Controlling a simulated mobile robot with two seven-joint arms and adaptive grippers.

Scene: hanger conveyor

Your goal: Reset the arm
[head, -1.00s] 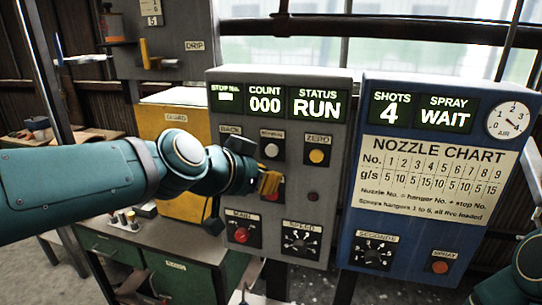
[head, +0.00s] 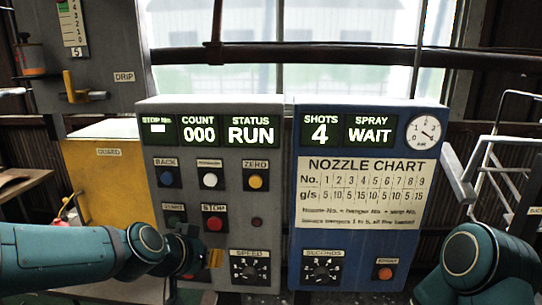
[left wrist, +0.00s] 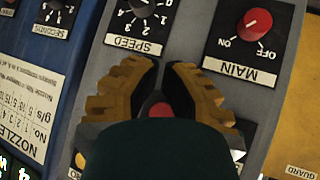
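My left gripper (head: 205,258) is in front of the lower left of the grey control panel (head: 222,112), beneath the START and STOP buttons. In the left wrist view its two yellow-padded fingers (left wrist: 160,85) are close together, with a narrow gap. A red button (left wrist: 160,110), likely STOP, shows in that gap. I see nothing held, and cannot tell whether the fingers are shut.
The grey panel reads COUNT 000, STATUS RUN. The blue panel (head: 292,235) to its right reads SHOTS 4, SPRAY WAIT, and carries a nozzle chart (head: 365,193). A yellow guard box (head: 105,185) stands left. A pale metal frame (head: 490,170) stands right.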

